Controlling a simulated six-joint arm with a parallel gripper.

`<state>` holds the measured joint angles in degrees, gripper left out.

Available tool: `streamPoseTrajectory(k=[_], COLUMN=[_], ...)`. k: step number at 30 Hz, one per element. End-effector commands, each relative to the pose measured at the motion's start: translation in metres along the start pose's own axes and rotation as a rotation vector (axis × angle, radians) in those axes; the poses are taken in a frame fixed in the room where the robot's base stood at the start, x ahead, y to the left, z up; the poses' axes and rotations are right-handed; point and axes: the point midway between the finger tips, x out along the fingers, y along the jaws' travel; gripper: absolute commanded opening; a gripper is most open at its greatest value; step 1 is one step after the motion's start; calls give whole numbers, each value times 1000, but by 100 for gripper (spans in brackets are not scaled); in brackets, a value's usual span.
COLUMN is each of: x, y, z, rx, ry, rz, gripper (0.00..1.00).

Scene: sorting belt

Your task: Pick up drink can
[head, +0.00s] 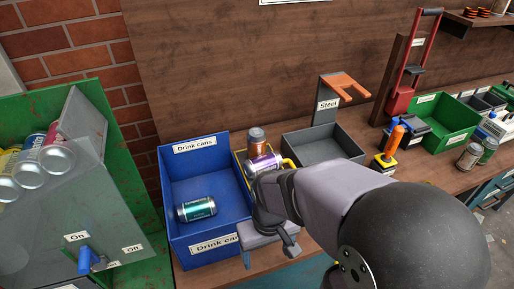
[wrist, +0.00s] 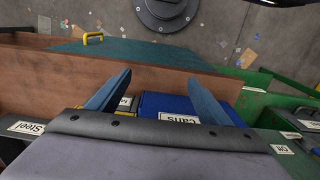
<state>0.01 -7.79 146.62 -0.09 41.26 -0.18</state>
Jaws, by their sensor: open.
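My gripper (head: 269,256) is open and empty at the front edge of the bench, in front of a yellow-rimmed tray and to the right of the blue Drink cans bin (head: 180,180). In the wrist view its two blue fingers (wrist: 160,78) are spread apart with no can between them. A green-and-silver drink can (head: 196,208) lies on its side in the blue bin. A purple can (head: 264,165) and a brown-orange can (head: 257,140) stand in the tray, with my arm partly hiding the tray. Several cans (head: 57,158) lie in a chute at the left.
The chute belongs to a green machine with a blue lever (head: 86,260). A grey Steel bin (head: 322,147) stands right of the tray. A green bin (head: 444,122) and two cans (head: 470,156) are farther right. The wrist view shows open floor (wrist: 215,30) beyond the bench.

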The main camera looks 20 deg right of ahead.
Motion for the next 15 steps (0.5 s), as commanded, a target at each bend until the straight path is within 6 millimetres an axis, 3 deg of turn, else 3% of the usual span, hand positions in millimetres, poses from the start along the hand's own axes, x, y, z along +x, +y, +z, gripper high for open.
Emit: streamPoseTrajectory(k=[5, 9, 11, 15], x=[-6, -25, -41, -78], y=[5, 16, 21, 34], z=[-2, -8, -23, -73], rx=[4, 13, 20, 53], ry=[-48, -150, -167, -154], rz=[-1, -11, -16, -24], gripper=[73, 73, 73, 73])
